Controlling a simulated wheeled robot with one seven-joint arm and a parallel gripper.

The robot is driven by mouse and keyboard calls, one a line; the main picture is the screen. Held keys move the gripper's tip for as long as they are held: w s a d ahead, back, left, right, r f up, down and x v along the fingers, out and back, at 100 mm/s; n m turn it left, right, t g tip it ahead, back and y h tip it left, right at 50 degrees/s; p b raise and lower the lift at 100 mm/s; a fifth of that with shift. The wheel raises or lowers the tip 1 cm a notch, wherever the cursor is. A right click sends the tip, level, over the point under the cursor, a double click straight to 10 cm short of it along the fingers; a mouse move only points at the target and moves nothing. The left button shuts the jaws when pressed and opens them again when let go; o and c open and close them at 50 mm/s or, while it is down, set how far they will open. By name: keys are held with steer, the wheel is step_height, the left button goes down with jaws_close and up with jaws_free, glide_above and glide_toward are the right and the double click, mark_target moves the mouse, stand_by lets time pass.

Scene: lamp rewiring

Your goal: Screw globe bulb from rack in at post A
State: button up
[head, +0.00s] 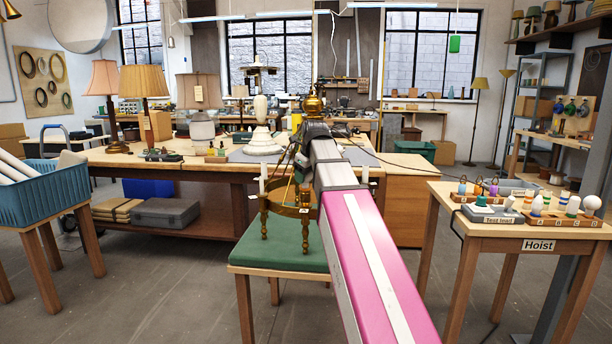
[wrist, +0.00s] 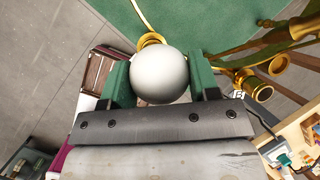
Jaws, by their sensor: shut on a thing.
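In the wrist view my gripper (wrist: 159,72) is shut on a white globe bulb (wrist: 160,84), with one green-padded finger on each side. A brass socket cup (wrist: 150,38) shows just beyond the bulb, partly hidden by it. I cannot tell whether bulb and socket touch, nor read which post this is. Another brass socket (wrist: 259,92) is to the right, near a small lettered tag (wrist: 238,94). In the head view the brass chandelier (head: 303,210) stands on a green-topped stool (head: 280,257). My arm hides the gripper, the bulb and part of the chandelier there.
The bulb rack (head: 563,220), with several bulbs, is on the Hoist table (head: 487,232) at right. A long workbench (head: 205,171) with lamps stands behind the stool. A blue basket (head: 44,194) is at left. Floor between basket and stool is clear.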

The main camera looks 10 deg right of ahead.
steer(key=o, duration=1.1)
